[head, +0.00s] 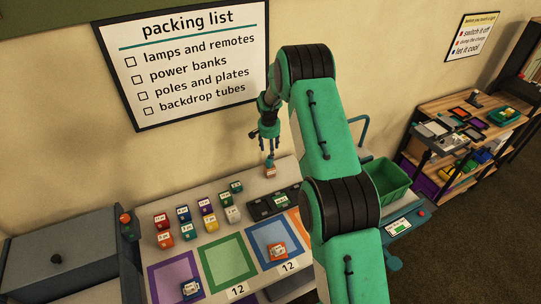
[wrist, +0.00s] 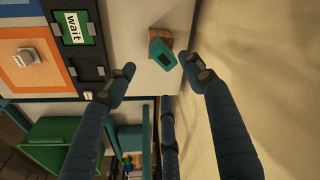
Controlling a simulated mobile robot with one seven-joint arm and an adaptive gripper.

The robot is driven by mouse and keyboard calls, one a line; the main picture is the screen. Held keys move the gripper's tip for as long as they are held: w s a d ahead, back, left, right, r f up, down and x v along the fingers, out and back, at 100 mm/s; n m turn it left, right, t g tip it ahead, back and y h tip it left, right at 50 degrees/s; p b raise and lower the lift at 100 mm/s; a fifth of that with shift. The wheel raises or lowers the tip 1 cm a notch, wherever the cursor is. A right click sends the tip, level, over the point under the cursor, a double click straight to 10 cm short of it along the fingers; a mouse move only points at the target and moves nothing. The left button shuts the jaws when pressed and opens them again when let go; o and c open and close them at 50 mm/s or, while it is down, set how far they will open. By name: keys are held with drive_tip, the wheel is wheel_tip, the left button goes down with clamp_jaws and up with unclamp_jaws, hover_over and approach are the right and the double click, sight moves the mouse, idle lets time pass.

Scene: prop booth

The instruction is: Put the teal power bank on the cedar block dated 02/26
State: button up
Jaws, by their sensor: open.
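The teal power bank (wrist: 162,54) shows in the wrist view against a wooden, cedar-coloured block (wrist: 160,32). It overlaps the block's near edge and looks tilted; I cannot tell how far it rests on it. No date is readable on the block. In the head view the block (head: 270,172) stands on the pale table top near the wall, below my gripper (head: 269,145). My gripper is open and empty in the wrist view (wrist: 160,72), its fingertips apart on either side of the power bank and a little short of it.
Several small labelled blocks (head: 188,221) stand left of my gripper. A black tray (head: 262,208) with a "wait" card (wrist: 77,27) is close by. Coloured mats, including a green one (head: 229,262), line the front. A green bin (head: 386,179) stands at right. The wall (wrist: 270,70) is close.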

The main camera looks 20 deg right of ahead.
drive_tip(key=shift+s+a+r, duration=0.1)
drive_tip(key=shift+s+r, duration=0.05)
drive_tip(key=shift+r, duration=1.25)
wheel_tip(320, 180, up, 20)
drive_tip(key=n+t, duration=0.1)
drive_tip(key=n, duration=0.1)
hover_over(270, 161)
drive_tip(key=s+a, duration=0.6)
drive_tip(key=s, duration=0.1)
drive_tip(key=s+a+r+n+t, duration=0.15)
drive_tip(key=s+a+r, duration=0.45)
drive_tip(key=s+r, duration=0.6)
drive_tip(key=s+a+r+n, duration=0.1)
drive_tip(key=s+a+r, duration=0.2)
drive_tip(key=s+r, duration=0.35)
drive_tip(key=s+a+r+n, duration=0.2)
drive_tip(key=s+a+r, duration=0.1)
drive_tip(key=s, duration=0.7)
drive_tip(key=s+a+f+n+t+y, duration=0.1)
drive_tip(key=s+a+n+t, duration=0.1)
drive_tip(key=s, duration=1.7)
drive_tip(key=shift+a, duration=0.85)
drive_tip(key=shift+f+n, duration=0.15)
drive_tip(key=shift+n, duration=0.1)
